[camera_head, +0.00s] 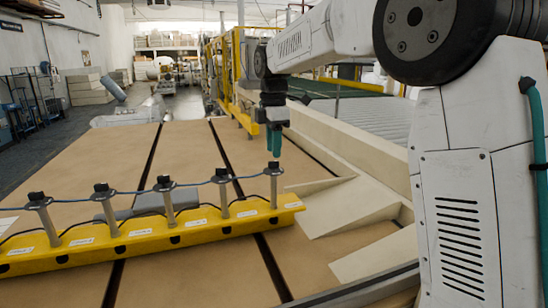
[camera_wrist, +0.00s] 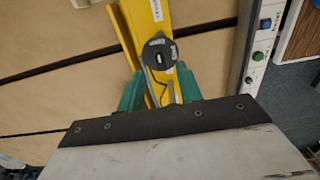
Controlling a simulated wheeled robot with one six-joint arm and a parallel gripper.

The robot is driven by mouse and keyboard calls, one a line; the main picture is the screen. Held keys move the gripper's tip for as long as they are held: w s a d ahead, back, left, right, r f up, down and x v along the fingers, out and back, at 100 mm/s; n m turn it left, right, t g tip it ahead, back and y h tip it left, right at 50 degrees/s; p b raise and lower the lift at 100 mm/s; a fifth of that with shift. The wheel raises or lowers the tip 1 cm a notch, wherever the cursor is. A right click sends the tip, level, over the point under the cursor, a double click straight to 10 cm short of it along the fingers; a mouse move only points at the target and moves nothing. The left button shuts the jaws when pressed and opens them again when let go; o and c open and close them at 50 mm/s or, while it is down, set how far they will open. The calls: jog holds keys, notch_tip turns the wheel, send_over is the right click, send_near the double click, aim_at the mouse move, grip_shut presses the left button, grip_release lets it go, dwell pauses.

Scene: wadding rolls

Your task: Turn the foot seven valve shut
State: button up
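A yellow rail (camera_head: 150,235) lies across the brown surface, with several grey posts topped by black valve knobs and white labels too small to read. The rightmost valve (camera_head: 273,172) stands at the rail's right end. My gripper (camera_head: 274,150), with green fingers, points down just above it in the head view. In the wrist view a round black valve knob (camera_wrist: 159,54) sits over the yellow rail (camera_wrist: 145,18). The gripper's green fingers (camera_wrist: 158,88) are apart on either side, with the knob a little beyond them. I cannot tell whether they touch it.
A blue hose or cable (camera_head: 135,192) runs between the posts. A grey block (camera_head: 155,201) lies behind the rail. A pale angled frame (camera_head: 350,195) stands right of the rail. In the wrist view, a panel with buttons (camera_wrist: 262,40) is at the right. The brown surface behind the rail is mostly clear.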

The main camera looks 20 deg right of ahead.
aim_at(274, 161)
jog(key=shift+f, duration=1.8)
grip_shut()
